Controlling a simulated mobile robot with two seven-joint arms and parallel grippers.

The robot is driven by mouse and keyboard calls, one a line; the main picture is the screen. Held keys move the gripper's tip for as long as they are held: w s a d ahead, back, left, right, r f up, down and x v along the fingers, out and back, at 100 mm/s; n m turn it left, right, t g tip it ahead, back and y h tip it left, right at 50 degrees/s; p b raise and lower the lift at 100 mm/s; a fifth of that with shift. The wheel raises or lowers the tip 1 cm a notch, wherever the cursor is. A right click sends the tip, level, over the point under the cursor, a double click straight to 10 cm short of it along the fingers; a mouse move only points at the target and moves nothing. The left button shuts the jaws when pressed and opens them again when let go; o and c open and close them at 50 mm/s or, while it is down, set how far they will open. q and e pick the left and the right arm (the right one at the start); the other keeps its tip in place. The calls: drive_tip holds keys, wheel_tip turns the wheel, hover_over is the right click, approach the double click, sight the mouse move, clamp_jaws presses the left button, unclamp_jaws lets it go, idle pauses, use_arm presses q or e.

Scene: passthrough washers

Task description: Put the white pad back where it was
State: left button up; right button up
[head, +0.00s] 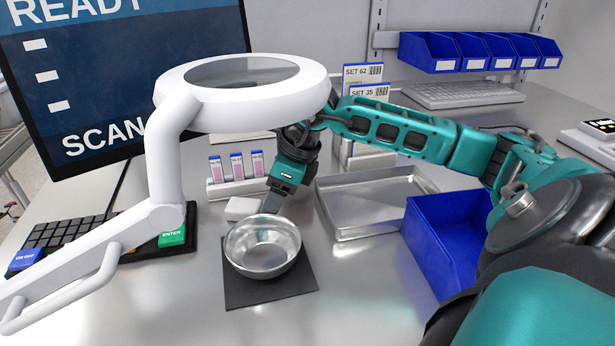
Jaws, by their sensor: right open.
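A small white pad (241,208) lies on the metal table, just behind the steel bowl and in front of the holder with pink-labelled items. My right gripper (272,204) points down just to the right of the pad, behind the bowl. It is open; only a dark finger shows, and its tip is partly hidden by the bowl rim. I cannot tell whether the finger touches the pad. My left gripper is not in view.
The steel bowl (263,247) stands on a dark square mat (269,291). A white ring-shaped magnifier (166,190) overhangs the left side. A shallow metal tray (377,230) and a blue bin (440,235) stand to the right. A keyboard (62,232) lies left; the front table is clear.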

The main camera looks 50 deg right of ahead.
drive_tip(key=shift+s+d+b, duration=0.25)
drive_tip(key=shift+s+d, duration=0.4)
drive_tip(key=shift+s, duration=0.25)
drive_tip(key=shift+s+d+b, duration=0.3)
drive_tip(key=shift+s+d, duration=0.35)
drive_tip(key=shift+s, duration=0.2)
drive_tip(key=shift+s+d+b, duration=0.25)
drive_tip(key=shift+s+d, duration=0.4)
drive_tip(key=shift+s, duration=0.25)
